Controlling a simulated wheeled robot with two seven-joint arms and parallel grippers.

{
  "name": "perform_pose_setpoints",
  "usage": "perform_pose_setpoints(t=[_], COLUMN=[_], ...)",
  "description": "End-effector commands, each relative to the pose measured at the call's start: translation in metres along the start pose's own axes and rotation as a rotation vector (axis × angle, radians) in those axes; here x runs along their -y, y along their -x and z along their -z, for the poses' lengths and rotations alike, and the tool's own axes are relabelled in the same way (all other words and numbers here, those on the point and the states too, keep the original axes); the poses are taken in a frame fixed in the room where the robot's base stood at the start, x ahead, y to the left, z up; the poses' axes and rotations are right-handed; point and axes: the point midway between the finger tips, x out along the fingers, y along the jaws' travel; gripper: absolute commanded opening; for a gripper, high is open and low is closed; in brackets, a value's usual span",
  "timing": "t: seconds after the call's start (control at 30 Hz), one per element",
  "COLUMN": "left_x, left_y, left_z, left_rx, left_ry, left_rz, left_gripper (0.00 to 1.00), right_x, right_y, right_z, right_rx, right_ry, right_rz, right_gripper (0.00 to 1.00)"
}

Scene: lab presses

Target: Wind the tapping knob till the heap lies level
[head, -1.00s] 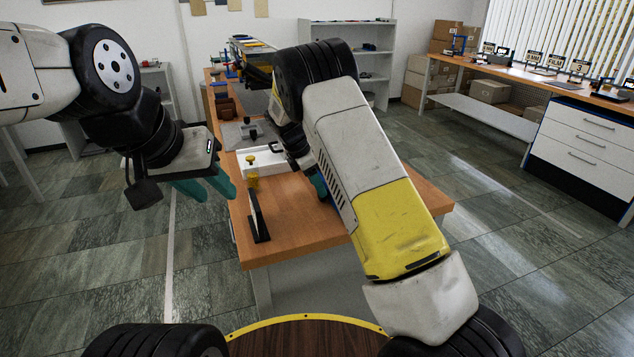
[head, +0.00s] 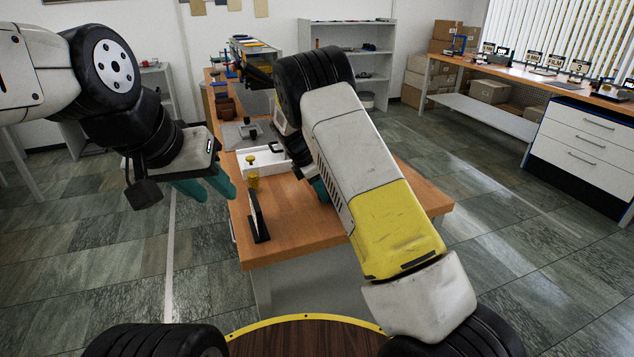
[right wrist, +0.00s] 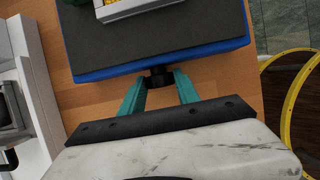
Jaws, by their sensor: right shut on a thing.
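In the right wrist view, a black knob (right wrist: 158,79) sticks out from the near edge of a blue-rimmed platform with a dark grey top (right wrist: 155,42). My right gripper (right wrist: 162,82) has its teal fingers on either side of this knob and is shut on it. On the platform, a pale tray (right wrist: 128,9) with something yellow in it is cut off by the top of the picture; the heap's shape cannot be made out. In the head view my right forearm hides the knob and platform. My left gripper (head: 205,188) hangs empty, fingers apart, left of the bench.
Reddish-brown containers (head: 225,107) stand farther back. The bench's near right corner is bare.

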Motion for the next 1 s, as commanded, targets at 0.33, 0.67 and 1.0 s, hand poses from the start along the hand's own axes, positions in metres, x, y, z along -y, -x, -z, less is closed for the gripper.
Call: perform_pose_setpoints(t=[0.33, 0.67, 1.0], left_x=[0.0000, 0.0000, 0.0000], left_y=[0.0000, 0.0000, 0.0000], left_z=[0.0000, 0.0000, 0.0000], left_rx=[0.000, 0.000, 0.000], left_ry=[0.000, 0.000, 0.000], left_rz=[0.000, 0.000, 0.000], left_gripper=[0.36, 0.36, 0.36], right_x=[0.0058, 0.0068, 0.0066], right_y=[-0.0002, -0.0007, -0.0007], right_z=[-0.0015, -0.0009, -0.0011], right_rx=[0.005, 0.000, 0.000], right_ry=[-0.090, -0.139, -0.141], right_rz=[-0.220, -0.339, -0.338], right_gripper=[0.00, 0.00, 0.52])
